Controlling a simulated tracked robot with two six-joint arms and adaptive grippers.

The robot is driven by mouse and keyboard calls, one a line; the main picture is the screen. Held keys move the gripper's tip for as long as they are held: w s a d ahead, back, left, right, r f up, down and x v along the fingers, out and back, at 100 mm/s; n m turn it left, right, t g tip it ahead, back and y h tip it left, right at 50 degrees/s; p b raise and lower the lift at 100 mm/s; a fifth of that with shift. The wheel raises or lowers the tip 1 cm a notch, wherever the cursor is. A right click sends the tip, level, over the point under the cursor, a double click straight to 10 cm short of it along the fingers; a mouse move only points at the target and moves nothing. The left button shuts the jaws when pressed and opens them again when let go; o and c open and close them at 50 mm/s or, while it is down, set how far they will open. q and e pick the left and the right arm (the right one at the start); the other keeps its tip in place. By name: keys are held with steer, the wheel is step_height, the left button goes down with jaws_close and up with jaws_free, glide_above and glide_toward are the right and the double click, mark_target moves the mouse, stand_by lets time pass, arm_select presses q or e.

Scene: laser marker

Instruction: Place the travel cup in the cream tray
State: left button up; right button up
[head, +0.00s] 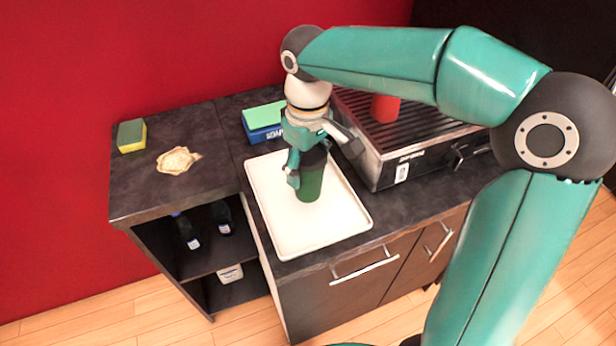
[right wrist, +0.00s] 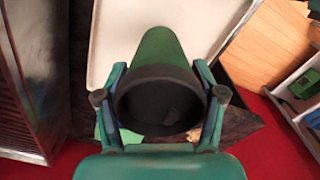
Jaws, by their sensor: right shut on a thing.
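The travel cup (head: 310,182) is green with a dark upper part. It is upright over the cream tray (head: 279,230), which lies on the dark counter. My right gripper (head: 308,166) is shut on the cup near its top. In the right wrist view the fingers sit on both sides of the cup's dark rim (right wrist: 158,100), with the green body (right wrist: 160,46) beyond and the tray (right wrist: 110,35) behind. I cannot tell whether the cup's base touches the tray. My left gripper is not in view.
A dark machine with a ribbed top (head: 402,135) stands right of the tray, with a red object (head: 385,108) on it. A blue and green item (head: 264,121) lies behind the tray. A sponge (head: 131,136) and a cream flat thing (head: 178,160) lie left.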

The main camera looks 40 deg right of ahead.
mark_target(308, 179)
step_height(308, 179, down, 4)
steer(key=shift+r, duration=0.25)
steer(key=o, duration=0.8)
steer(key=shift+c, duration=0.2)
steer(key=shift+r, duration=0.1)
step_height(308, 179, up, 12)
steer(key=shift+f+p, duration=0.1)
steer(key=shift+p, duration=0.4)
